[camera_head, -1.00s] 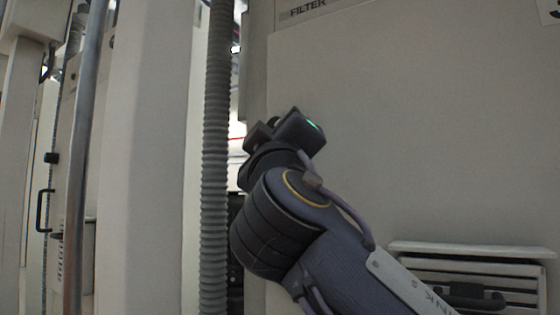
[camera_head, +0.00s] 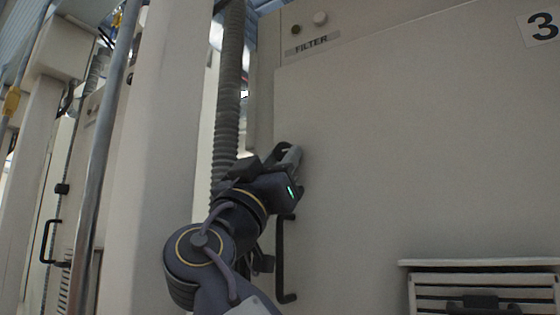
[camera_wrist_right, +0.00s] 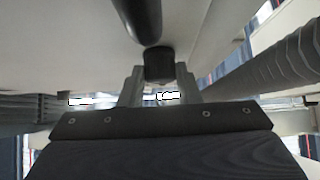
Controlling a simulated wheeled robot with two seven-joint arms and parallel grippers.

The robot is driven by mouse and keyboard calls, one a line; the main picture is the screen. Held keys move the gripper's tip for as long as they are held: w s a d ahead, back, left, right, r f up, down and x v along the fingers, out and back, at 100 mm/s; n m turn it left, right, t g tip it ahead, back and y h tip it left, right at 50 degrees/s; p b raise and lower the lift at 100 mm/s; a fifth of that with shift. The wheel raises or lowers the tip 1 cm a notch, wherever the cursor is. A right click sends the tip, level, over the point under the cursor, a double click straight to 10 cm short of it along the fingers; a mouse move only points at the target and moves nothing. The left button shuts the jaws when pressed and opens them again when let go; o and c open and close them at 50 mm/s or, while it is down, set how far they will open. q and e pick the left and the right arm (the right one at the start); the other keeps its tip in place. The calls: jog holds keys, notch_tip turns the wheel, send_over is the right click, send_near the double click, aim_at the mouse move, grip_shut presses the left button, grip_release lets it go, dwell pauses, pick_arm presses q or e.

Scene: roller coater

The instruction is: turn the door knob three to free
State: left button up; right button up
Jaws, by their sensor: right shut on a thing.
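The large pale door three (camera_head: 420,130) fills the right of the head view, with a "3" label (camera_head: 541,27) at its top right. My right gripper (camera_head: 288,155) is at the door's left edge, just above a black vertical door handle (camera_head: 282,270). In the right wrist view a short dark knob (camera_wrist_right: 158,64) sits between the two fingers of my right gripper (camera_wrist_right: 159,88), which is shut on it. In the head view the gripper hides the knob. A dark bar (camera_wrist_right: 140,18), probably the handle, shows above it in the wrist view. My left gripper is out of view.
A grey corrugated hose (camera_head: 228,110) runs vertically just left of my right gripper. A pale column (camera_head: 150,160) and a metal pipe (camera_head: 105,150) stand further left. A louvred vent (camera_head: 480,285) juts from the door at lower right. A "FILTER" label (camera_head: 311,44) is above the door.

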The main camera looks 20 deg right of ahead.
jog(key=shift+m, duration=0.3)
jog(key=o, duration=1)
jog(key=shift+f, duration=0.1)
jog(key=b+v, duration=0.4)
jog(key=v, duration=0.3)
jog(key=shift+s+a+f, duration=0.1)
jog(key=shift+a+f, duration=0.1)
jog(key=shift+a, duration=0.05)
